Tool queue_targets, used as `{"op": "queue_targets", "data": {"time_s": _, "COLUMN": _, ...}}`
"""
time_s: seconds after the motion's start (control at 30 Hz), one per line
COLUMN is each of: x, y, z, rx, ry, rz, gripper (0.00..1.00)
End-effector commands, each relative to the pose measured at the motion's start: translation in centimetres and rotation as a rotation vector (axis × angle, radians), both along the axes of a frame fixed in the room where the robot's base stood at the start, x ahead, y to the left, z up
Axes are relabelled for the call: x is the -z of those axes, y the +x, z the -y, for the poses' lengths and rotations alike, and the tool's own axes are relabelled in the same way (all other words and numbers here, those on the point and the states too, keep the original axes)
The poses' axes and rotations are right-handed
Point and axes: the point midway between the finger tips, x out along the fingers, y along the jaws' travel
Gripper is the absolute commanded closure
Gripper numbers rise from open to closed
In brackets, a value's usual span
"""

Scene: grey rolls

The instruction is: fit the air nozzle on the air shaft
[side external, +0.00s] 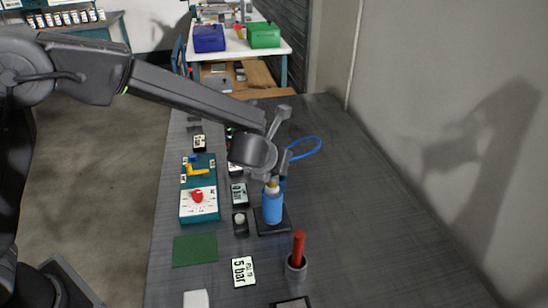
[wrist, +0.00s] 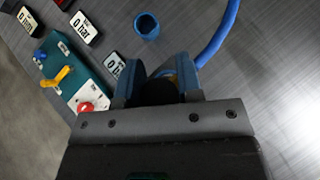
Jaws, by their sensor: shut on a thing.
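My gripper (side external: 274,178) points down just above a blue upright cylinder (side external: 272,207) on a dark square base, near the middle of the table. Its fingers (wrist: 160,78) are closed around a piece mostly hidden between them, apparently the air nozzle. A small brass-coloured part (side external: 272,187) shows between the fingers and the cylinder; I cannot tell whether it touches the cylinder. A blue hose (side external: 316,141) loops from behind the gripper, and in the wrist view the hose (wrist: 216,45) runs up from beside the fingers. I cannot make out which piece is the air shaft.
A teal and white panel (side external: 184,208) with a red knob and yellow lever stands to the left. A red rod (side external: 298,245) stands in a grey cup (side external: 296,268) in front. A blue cup (wrist: 147,26) lies ahead in the wrist view. The table's right side is clear.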

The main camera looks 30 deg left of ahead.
Motion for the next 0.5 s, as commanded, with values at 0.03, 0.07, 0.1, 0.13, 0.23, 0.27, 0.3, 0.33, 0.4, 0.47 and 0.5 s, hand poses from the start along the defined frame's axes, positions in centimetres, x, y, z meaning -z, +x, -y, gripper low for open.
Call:
{"op": "queue_targets", "data": {"time_s": 0.03, "x": 0.15, "y": 0.0, "z": 0.03, "rx": 0.001, "ry": 0.0, "rz": 0.0, "gripper": 0.96}}
{"op": "queue_targets", "data": {"time_s": 0.07, "x": 0.25, "y": -0.01, "z": 0.03, "rx": 0.001, "ry": 0.0, "rz": 0.0, "gripper": 0.96}}
{"op": "queue_targets", "data": {"time_s": 0.1, "x": 0.37, "y": -0.01, "z": 0.03, "rx": 0.001, "ry": -0.001, "rz": -0.001, "gripper": 0.96}}
{"op": "queue_targets", "data": {"time_s": 0.13, "x": 0.45, "y": -0.01, "z": 0.03, "rx": 0.0, "ry": -0.002, "rz": -0.001, "gripper": 0.96}}
{"op": "queue_targets", "data": {"time_s": 0.23, "x": 0.64, "y": 0.0, "z": 0.02, "rx": 0.001, "ry": -0.001, "rz": 0.0, "gripper": 0.66}}
{"op": "queue_targets", "data": {"time_s": 0.27, "x": 0.61, "y": 0.0, "z": 0.02, "rx": 0.001, "ry": -0.001, "rz": 0.0, "gripper": 0.63}}
{"op": "queue_targets", "data": {"time_s": 0.3, "x": 0.59, "y": 0.0, "z": 0.02, "rx": 0.001, "ry": -0.001, "rz": 0.0, "gripper": 0.59}}
{"op": "queue_targets", "data": {"time_s": 0.33, "x": 0.59, "y": 0.0, "z": 0.02, "rx": 0.001, "ry": -0.001, "rz": 0.0, "gripper": 0.56}}
{"op": "queue_targets", "data": {"time_s": 0.4, "x": 0.59, "y": 0.0, "z": 0.01, "rx": 0.0, "ry": 0.0, "rz": 0.0, "gripper": 0.5}}
{"op": "queue_targets", "data": {"time_s": 0.47, "x": 0.59, "y": 0.0, "z": 0.01, "rx": -0.001, "ry": -0.001, "rz": 0.0, "gripper": 0.44}}
{"op": "queue_targets", "data": {"time_s": 0.5, "x": 0.59, "y": 0.0, "z": 0.01, "rx": -0.001, "ry": -0.001, "rz": 0.0, "gripper": 0.4}}
